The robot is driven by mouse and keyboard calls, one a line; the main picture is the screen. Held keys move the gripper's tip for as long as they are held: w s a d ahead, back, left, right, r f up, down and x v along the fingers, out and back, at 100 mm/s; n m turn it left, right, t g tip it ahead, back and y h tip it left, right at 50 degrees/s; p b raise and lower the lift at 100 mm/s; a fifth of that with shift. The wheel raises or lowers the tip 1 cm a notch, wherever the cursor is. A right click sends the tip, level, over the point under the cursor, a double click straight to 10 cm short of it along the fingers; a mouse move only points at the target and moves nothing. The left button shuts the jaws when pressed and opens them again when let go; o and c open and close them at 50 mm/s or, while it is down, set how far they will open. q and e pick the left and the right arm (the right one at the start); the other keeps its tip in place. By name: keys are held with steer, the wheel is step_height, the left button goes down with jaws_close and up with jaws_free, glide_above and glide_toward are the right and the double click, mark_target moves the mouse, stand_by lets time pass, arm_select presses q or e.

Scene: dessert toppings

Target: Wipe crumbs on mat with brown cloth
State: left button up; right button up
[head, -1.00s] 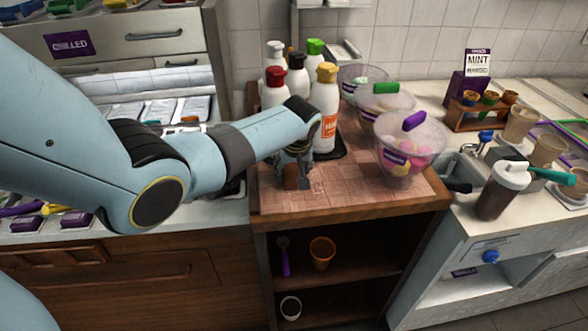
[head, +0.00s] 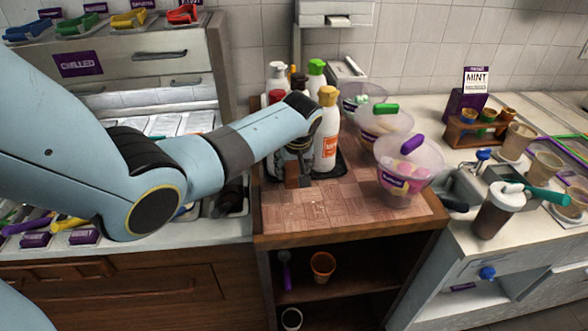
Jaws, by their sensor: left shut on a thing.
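The patterned reddish-brown mat (head: 352,208) covers the top of the wooden counter section. My left gripper (head: 297,174) is low over the back left of the mat, close to the bottles, and is shut on the brown cloth (head: 292,179). Only a small brown part of the cloth shows below the fingers; whether it touches the mat is hard to tell. Faint pale specks that look like crumbs (head: 291,210) lie on the mat in front of the gripper; they are too small to make out clearly. My right gripper is not in view.
Several sauce bottles, one with an orange label (head: 326,147), stand on a black tray (head: 341,164) just behind and right of the gripper. Clear tubs, the nearest with a purple scoop handle (head: 413,144), line the mat's right side. The mat's front is clear.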

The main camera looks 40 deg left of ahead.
arm_select(q)
steer(key=shift+s+d, duration=0.1)
steer(key=shift+r, duration=1.4)
